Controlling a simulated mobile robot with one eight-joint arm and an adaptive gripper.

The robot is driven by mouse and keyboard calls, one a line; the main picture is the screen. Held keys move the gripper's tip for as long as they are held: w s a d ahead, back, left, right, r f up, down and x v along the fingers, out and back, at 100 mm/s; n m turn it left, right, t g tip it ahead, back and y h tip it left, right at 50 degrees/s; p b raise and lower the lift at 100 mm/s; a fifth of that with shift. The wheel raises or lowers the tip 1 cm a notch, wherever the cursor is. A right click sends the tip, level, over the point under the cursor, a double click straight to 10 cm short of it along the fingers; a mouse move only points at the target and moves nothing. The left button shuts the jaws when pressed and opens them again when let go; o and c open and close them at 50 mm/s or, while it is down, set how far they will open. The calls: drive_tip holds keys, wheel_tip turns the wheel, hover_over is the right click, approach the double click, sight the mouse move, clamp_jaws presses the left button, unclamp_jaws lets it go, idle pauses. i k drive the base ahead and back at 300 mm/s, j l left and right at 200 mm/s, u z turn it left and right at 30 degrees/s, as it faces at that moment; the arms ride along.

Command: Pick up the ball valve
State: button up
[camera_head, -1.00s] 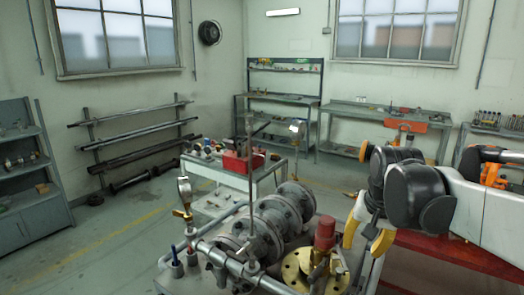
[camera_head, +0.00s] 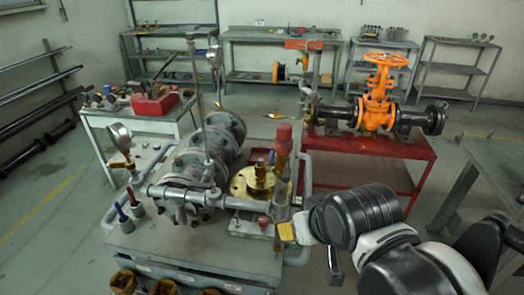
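My gripper (camera_head: 311,250) hangs at the front right of the grey cart. Its two fingers are apart, one with a yellow pad, and nothing shows between them. I cannot tell for certain which part is the ball valve. A brass fitting with a red top (camera_head: 283,140) stands upright on the cart, above and left of my gripper. A small brass valve (camera_head: 123,166) sits under a round gauge at the cart's left. Several brass pieces (camera_head: 165,288) show at the cart's front edge, cut off by the picture's bottom.
The grey cart (camera_head: 130,238) carries large flanged pipework (camera_head: 205,160), a brass flange (camera_head: 250,180) and horizontal pipes. An orange gate valve (camera_head: 378,100) sits on a red table (camera_head: 375,147) behind. A grey table (camera_head: 485,165) stands at right. Floor shows between the tables.

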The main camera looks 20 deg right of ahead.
sight(261, 169)
drive_tip(key=j+z, duration=0.2)
drive_tip(key=j, duration=0.25)
drive_tip(key=j+z, duration=0.15)
drive_tip(key=j, duration=0.3)
drive_tip(key=j+z, duration=0.2)
drive_tip(key=j, duration=0.3)
drive_tip(key=k+j+z, duration=0.15)
drive_tip(key=j, duration=0.25)
drive_tip(key=j+z, duration=0.2)
drive_tip(key=j, duration=0.3)
drive_tip(key=k+j+z, duration=0.2)
drive_tip(key=j, duration=0.2)
drive_tip(key=k+j+z, duration=0.15)
drive_tip(key=j, duration=0.25)
drive_tip(key=i+j+z, duration=0.2)
drive_tip(key=j+z, duration=0.15)
drive_tip(key=j, duration=0.4)
drive_tip(key=i+j+z, duration=0.1)
drive_tip(key=j+z, duration=0.3)
drive_tip(key=j, duration=0.4)
drive_tip(key=j+z, duration=0.35)
drive_tip(key=j, duration=0.45)
